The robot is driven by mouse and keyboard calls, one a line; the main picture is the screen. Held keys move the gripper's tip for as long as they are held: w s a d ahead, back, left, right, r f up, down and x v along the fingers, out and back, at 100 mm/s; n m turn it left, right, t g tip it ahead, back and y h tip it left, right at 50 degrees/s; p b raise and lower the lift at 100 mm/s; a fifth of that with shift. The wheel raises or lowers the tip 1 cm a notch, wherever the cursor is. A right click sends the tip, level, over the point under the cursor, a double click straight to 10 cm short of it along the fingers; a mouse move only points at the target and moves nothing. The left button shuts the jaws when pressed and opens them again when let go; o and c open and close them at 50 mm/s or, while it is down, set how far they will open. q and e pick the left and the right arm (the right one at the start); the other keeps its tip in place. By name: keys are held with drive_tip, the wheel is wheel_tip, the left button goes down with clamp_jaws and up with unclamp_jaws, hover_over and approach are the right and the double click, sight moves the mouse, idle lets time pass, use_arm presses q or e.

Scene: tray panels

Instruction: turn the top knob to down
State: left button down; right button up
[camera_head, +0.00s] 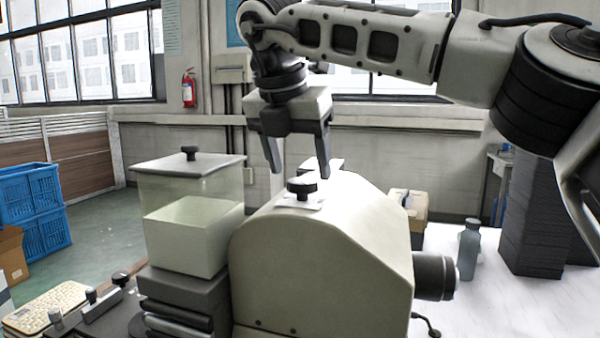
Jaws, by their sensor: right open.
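The top knob (301,187) is small and black. It sits on a white plate on the sloping top of a beige rounded machine housing (320,260). Which way the knob points is too small to tell. My right gripper (298,170) hangs fingers down just above the knob. Its two fingers are spread apart, one to each side of the knob in the picture, with nothing between them. I cannot tell whether the fingers are level with the knob in depth. My left gripper is not in view.
A large dark side knob (435,277) sticks out of the housing's right side. A clear lidded container (190,215) stands close on the left. A grey bottle (469,250) and a small box (409,205) stand on the white table (490,300). Blue crates (35,215) are far left.

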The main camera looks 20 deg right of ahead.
drive_tip(key=shift+x, duration=1.1)
drive_tip(key=c, duration=1)
drive_tip(key=shift+o, duration=0.2)
